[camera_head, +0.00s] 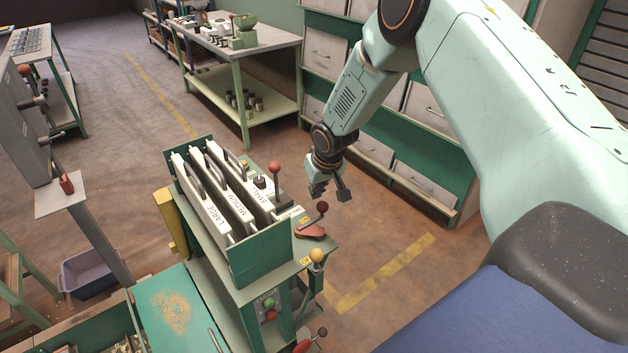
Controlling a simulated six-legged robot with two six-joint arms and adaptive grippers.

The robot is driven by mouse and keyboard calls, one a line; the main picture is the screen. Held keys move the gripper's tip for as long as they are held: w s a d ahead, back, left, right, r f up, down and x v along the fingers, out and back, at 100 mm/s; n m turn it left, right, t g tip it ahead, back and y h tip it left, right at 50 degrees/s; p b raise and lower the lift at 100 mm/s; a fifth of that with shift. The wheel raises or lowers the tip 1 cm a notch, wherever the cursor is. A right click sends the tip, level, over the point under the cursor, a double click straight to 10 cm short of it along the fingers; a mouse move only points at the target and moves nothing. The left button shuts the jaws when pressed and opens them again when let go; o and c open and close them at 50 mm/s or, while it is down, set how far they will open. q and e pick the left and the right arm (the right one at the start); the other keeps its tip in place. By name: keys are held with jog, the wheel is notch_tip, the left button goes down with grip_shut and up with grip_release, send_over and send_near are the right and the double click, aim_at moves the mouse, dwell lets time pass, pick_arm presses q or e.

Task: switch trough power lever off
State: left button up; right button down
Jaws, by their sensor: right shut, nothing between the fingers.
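The green nut hopper machine (260,262) stands at centre, with upright panels labelled LARGE, MEDIUM and SMALL in its top box. Several levers are on it: a red-knobbed upright one (275,168) at the box's right end, a red-knobbed one with a red base (311,230) on the right ledge, a yellow-knobbed one (317,255) below, and a red-knobbed one (322,332) low at the front. I cannot tell which is the trough power lever. My right gripper (331,192) hangs above and behind the ledge lever, apart from it, shut and empty. My left gripper is out of view.
Red and green buttons (269,308) are on the machine's front. A green workbench (252,48) and drawer cabinets (425,108) stand behind. A grey machine (22,130) and a purple bin (92,275) are at left. The floor to the machine's right is clear.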

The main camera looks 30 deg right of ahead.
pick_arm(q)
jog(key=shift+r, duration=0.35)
pick_arm(e)
jog(key=shift+s+f, duration=0.1)
jog(key=shift+s, duration=0.4)
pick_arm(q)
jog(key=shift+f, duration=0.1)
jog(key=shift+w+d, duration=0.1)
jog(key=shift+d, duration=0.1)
pick_arm(e)
jog(key=shift+s, duration=0.15)
